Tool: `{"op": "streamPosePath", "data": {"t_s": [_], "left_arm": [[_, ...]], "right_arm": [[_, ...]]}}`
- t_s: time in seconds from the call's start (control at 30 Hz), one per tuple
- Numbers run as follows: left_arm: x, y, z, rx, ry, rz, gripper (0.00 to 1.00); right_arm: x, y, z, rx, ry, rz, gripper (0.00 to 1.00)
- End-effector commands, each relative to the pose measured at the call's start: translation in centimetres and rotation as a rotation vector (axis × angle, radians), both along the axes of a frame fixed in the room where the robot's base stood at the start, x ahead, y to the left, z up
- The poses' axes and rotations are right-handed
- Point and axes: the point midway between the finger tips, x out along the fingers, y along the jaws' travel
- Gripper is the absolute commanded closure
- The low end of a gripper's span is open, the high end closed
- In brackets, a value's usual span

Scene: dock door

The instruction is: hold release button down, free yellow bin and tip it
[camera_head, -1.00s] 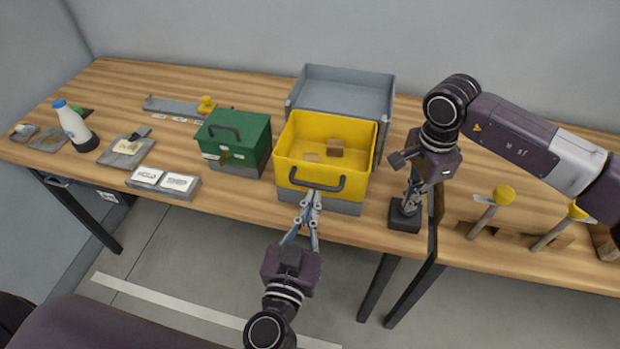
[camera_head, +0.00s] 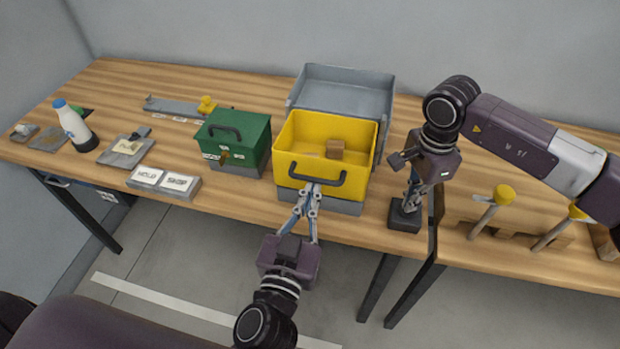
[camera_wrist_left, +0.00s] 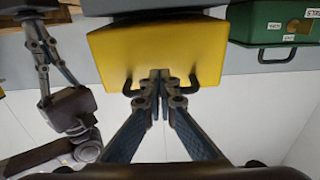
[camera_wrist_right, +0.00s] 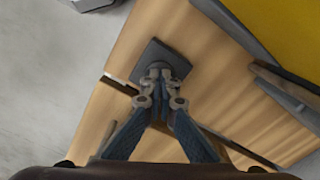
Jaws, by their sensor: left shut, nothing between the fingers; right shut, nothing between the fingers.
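The yellow bin (camera_head: 328,137) sits over a grey base (camera_head: 335,205), with a brown block (camera_head: 336,149) inside. Its dark handle (camera_head: 318,180) is at the front. My left gripper (camera_head: 314,188) is shut at the handle's middle; in the left wrist view its fingertips (camera_wrist_left: 159,76) cover the middle of the handle, with nothing seen gripped. My right gripper (camera_head: 409,200) is shut and points down onto a dark square block (camera_head: 404,218) at the table's front edge. In the right wrist view its fingertips (camera_wrist_right: 158,68) meet the dark pad (camera_wrist_right: 174,58); the button itself is hidden.
An open grey tray (camera_head: 345,92) stands behind the bin. Table left of the tray is partly clear.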

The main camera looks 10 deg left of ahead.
Motion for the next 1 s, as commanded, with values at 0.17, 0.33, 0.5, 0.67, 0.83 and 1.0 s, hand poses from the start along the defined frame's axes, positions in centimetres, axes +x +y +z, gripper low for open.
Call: {"op": "streamPosePath", "data": {"t_s": [0.17,0.33,0.5,0.67,0.83,1.0], "left_arm": [[-0.1,-0.2,1.0,-0.034,0.005,0.015,1.00],[0.0,-0.2,1.7,-0.030,0.003,0.014,1.00],[-0.1,-0.2,2.2,-0.028,0.005,0.012,1.00],[-0.1,-0.1,2.8,-0.026,0.007,0.012,1.00],[-0.1,-0.1,2.9,-0.027,0.009,0.014,1.00],[-0.1,-0.1,2.8,-0.026,0.009,0.014,1.00]], "right_arm": [[-0.1,0.0,-0.2,0.000,0.004,0.001,1.00],[-0.1,0.0,-0.2,-0.001,0.003,0.001,1.00],[-0.1,0.0,-0.2,-0.001,0.004,0.001,1.00],[-0.1,0.0,-0.2,-0.001,0.004,0.001,1.00],[-0.1,0.0,-0.2,-0.001,0.003,0.001,1.00],[-0.1,0.0,-0.2,-0.001,0.004,0.001,1.00]]}}
